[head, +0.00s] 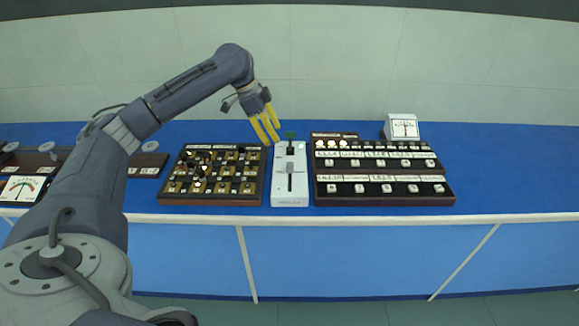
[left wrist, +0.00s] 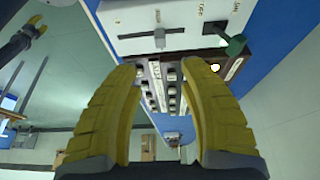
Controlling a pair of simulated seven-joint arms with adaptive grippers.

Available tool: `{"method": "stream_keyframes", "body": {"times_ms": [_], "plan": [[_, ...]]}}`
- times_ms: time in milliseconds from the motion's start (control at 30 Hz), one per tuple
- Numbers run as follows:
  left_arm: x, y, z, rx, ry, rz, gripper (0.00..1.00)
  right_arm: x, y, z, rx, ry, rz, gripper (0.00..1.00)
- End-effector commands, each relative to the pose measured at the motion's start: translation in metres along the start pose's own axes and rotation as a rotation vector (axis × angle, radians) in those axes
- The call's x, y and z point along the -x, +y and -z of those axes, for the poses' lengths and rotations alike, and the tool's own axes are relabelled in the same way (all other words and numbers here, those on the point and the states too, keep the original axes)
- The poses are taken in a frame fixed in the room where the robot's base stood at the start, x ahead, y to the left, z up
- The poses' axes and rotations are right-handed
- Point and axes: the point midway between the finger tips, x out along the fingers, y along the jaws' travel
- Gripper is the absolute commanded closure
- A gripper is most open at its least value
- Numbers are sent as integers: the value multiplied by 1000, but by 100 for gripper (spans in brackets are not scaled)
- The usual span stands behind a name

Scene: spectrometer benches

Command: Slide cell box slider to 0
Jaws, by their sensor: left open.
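My left gripper (head: 269,132) is open and empty, above and left of the box's far end. In the left wrist view the slider (left wrist: 160,38) and green knob (left wrist: 235,45) lie beyond the yellow fingertips (left wrist: 160,70), with no contact visible. A distant yellow-fingered gripper (left wrist: 37,27), apparently my right, shows small at upper left.
A dark board with several knobs (head: 211,197) stands close left of the box. A brown panel with rows of switches (head: 384,201) stands close right. A white meter (head: 402,128) is behind that panel. The bench (head: 510,170) is clear at the far right.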

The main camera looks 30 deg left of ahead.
Motion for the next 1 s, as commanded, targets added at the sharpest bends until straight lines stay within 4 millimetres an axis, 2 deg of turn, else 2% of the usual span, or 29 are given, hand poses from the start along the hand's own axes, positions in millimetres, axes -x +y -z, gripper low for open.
{"method": "stream_keyframes", "body": {"times_ms": [300,600,800,1000], "plan": [[-60,1,0,1,0,-2,58,0,1,-1,0,-2,-1,56],[-110,0,0,1,0,-1,58,0,1,-1,0,-2,-1,56],[-133,0,0,2,1,-1,58,0,1,-1,0,-2,-1,56],[-144,-1,0,1,1,1,58,0,1,-1,0,-2,-1,56]]}}
